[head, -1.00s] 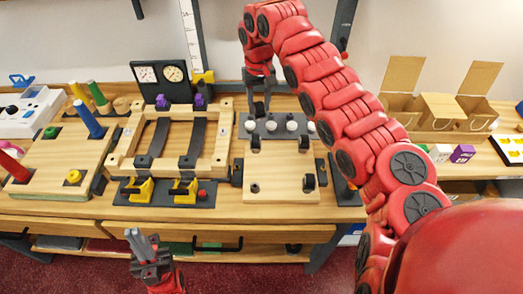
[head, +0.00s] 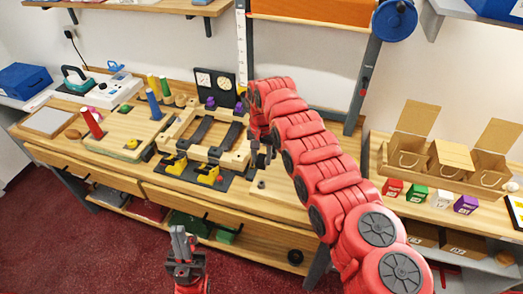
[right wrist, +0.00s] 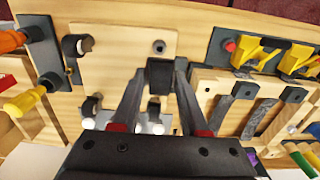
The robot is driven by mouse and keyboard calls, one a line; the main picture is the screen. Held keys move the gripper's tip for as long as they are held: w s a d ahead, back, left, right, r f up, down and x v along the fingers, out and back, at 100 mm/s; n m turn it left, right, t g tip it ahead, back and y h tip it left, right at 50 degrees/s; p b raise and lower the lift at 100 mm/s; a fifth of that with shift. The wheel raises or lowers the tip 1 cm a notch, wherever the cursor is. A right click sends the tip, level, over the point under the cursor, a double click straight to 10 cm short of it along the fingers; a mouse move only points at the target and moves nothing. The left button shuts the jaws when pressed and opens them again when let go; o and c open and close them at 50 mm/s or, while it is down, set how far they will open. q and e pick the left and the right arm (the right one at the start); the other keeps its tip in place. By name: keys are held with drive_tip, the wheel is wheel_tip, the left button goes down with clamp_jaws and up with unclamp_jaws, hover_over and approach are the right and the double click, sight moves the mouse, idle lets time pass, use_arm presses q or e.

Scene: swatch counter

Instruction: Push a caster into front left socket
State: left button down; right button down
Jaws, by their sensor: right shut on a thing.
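The pale wooden board (right wrist: 115,45) has a bare round front left socket (right wrist: 160,47), which also shows in the head view (head: 261,184). My right gripper (right wrist: 161,75) is shut on a dark caster (right wrist: 160,72), held close to that socket on the tray side. Whether the caster touches the board cannot be told. Casters stand at the front right (right wrist: 77,45), back right (right wrist: 91,104) and back left (right wrist: 154,105) of the board. In the head view my right arm hides much of the board. My left gripper (head: 182,243) is low in front of the bench, apart from everything.
A wooden frame with dark bars (head: 205,133) and yellow clamps (head: 207,174) stands left of the board. Orange and yellow handles (right wrist: 20,104) are beside the board. Open boxes (head: 408,150) stand at the right.

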drive_tip(key=shift+s+f+b, duration=0.25)
drive_tip(key=shift+f+b, duration=0.05)
drive_tip(key=shift+f, duration=0.05)
wheel_tip(320, 180, down, 6)
drive_tip(key=b, duration=0.4)
drive_tip(key=shift+w+r, duration=0.1)
drive_tip(key=shift+r, duration=0.1)
idle(0.5)
drive_tip(key=shift+f, duration=0.3)
drive_tip(key=shift+f+b, duration=0.25)
drive_tip(key=shift+b, duration=0.25)
drive_tip(key=shift+f, duration=0.1)
drive_tip(key=shift+f+b, duration=0.3)
